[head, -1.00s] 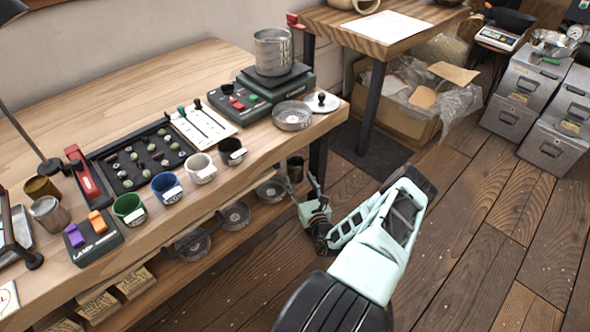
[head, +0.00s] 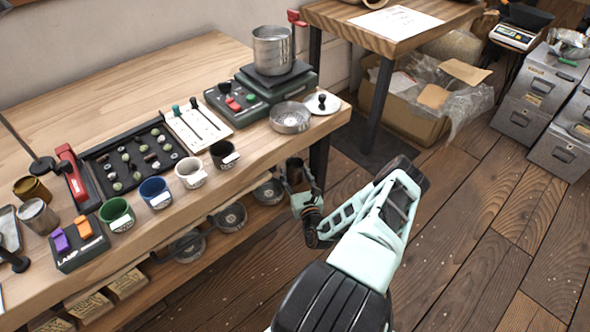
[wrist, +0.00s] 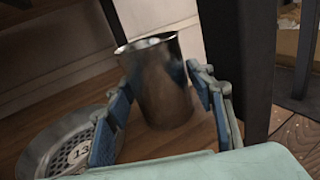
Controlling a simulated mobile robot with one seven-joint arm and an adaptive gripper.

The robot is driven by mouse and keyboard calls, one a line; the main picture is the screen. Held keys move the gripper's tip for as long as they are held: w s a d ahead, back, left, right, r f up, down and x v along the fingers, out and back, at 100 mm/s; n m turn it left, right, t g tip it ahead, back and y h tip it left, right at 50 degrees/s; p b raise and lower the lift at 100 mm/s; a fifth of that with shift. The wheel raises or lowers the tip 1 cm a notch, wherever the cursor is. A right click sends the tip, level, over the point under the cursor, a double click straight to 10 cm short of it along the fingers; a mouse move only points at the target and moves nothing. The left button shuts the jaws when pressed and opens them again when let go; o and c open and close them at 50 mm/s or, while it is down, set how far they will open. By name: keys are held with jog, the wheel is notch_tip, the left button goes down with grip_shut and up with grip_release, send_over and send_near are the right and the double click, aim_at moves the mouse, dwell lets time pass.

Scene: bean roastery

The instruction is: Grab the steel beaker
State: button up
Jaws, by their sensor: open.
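A dark, shiny steel beaker (wrist: 160,85) stands upright on the lower shelf of the bench. In the head view it (head: 296,171) shows at the shelf's right end, partly covered by my gripper (head: 305,190). In the wrist view my gripper (wrist: 160,80) is open, with one blue-padded finger on each side of the beaker. The right finger overlaps the beaker's right edge; whether either pad touches it I cannot tell. Its rim is visible, and it looks empty near the top.
A perforated steel dish (wrist: 72,145) lies close to the left finger. A dark bench leg (wrist: 250,65) stands just right of the right finger. The bench top (head: 140,85) overhangs the shelf. A larger steel pot (head: 272,50) stands on a scale above.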

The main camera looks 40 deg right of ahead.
jog(key=shift+w, duration=0.1)
jog(key=shift+c, duration=0.7)
jog(key=c, duration=0.9)
jog(key=shift+r, duration=0.1)
